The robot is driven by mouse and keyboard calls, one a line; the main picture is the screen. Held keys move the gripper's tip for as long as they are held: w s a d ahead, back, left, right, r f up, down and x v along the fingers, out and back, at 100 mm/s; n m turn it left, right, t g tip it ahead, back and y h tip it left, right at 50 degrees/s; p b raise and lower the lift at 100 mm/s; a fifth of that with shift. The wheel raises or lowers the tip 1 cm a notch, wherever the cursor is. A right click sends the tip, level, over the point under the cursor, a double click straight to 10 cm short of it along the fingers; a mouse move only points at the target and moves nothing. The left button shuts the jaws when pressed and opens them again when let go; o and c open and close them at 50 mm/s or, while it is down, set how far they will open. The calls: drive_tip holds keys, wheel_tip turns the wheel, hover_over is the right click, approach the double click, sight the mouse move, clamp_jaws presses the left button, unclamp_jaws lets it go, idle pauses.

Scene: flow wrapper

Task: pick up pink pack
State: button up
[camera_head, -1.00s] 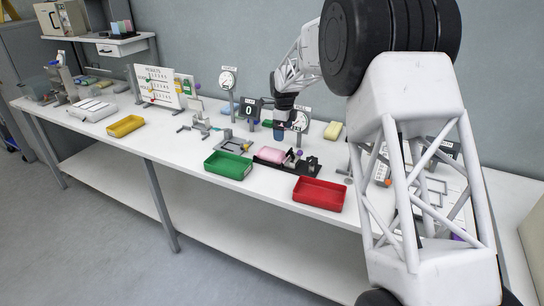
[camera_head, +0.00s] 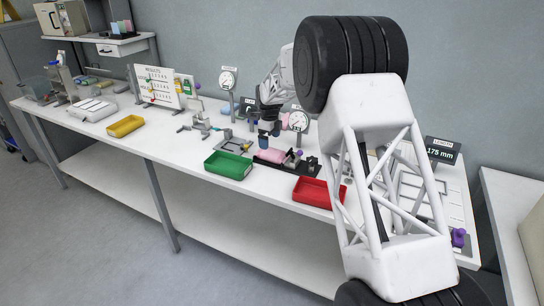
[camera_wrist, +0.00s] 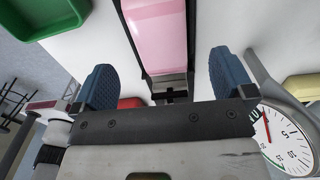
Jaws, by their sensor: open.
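The pink pack (camera_head: 270,156) lies in a dark fixture (camera_head: 308,166) on the white bench, between the green tray and the red tray. In the wrist view the pink pack (camera_wrist: 158,35) shows at the top centre, in its dark holder. My gripper (camera_head: 266,131) is just above and behind the pack in the head view. In the wrist view its two blue fingers (camera_wrist: 164,82) are spread wide with nothing between them. The pack lies ahead of the fingertips, apart from them. My arm hides part of the bench at the right.
A green tray (camera_head: 228,165) stands left of the fixture and a red tray (camera_head: 319,191) right of it. A dial gauge (camera_head: 298,121) stands close to my gripper and shows large in the wrist view (camera_wrist: 284,140). A yellow tray (camera_head: 125,126) is farther left.

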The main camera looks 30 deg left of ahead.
sight(270, 151)
drive_tip(key=shift+f, duration=0.55)
drive_tip(key=shift+f, duration=2.65)
drive_tip(key=c, duration=1.1)
drive_tip(key=shift+r, duration=0.1)
drive_tip(key=shift+r, duration=4.95)
